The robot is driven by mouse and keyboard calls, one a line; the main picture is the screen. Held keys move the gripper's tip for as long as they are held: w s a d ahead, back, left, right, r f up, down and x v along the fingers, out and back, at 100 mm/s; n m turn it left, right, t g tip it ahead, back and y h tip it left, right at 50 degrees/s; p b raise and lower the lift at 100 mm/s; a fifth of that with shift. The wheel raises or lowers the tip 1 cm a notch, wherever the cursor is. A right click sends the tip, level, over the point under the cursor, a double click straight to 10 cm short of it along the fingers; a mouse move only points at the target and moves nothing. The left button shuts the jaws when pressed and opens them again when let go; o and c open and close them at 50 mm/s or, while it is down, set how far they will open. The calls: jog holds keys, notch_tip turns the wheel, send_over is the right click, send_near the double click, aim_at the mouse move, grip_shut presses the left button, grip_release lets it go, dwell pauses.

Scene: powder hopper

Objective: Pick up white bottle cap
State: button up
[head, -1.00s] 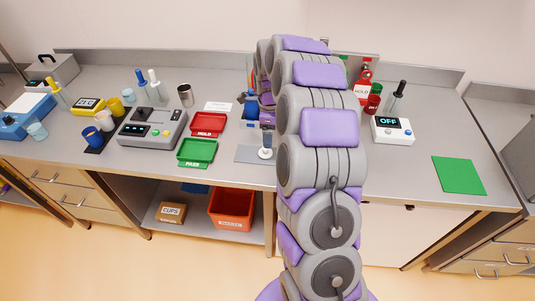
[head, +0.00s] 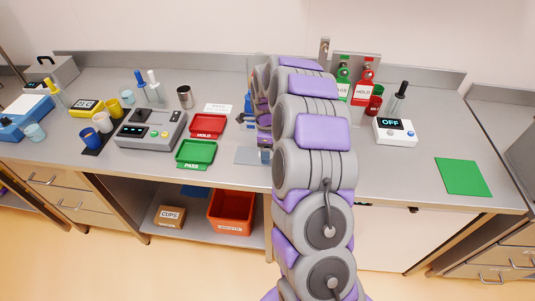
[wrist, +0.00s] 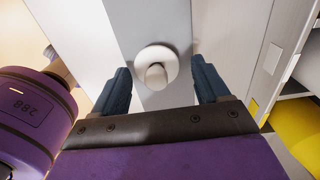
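A white round piece with a short knob (wrist: 155,75), which looks like the white bottle cap, sits on a grey surface in the wrist view. My gripper (wrist: 161,68) is open, with one dark blue finger on each side of the cap. Gaps show between the cap and both fingers, so it is not held. In the head view, my gripper (head: 265,150) is over the grey mat (head: 246,155) at the front of the bench, and the cap is hidden behind it.
The green PASS tray (head: 196,153) and red HOLD tray (head: 208,126) lie left of my gripper. A white device reading OFF (head: 395,131) is at right. A yellow object (wrist: 296,125) shows in the wrist view.

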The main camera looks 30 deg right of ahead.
jog(key=shift+a, duration=0.6)
jog(key=c, duration=0.3)
jog(key=shift+c, duration=0.8)
jog(key=shift+d, duration=0.5)
jog(key=c, duration=0.5)
jog(key=shift+a, duration=0.1)
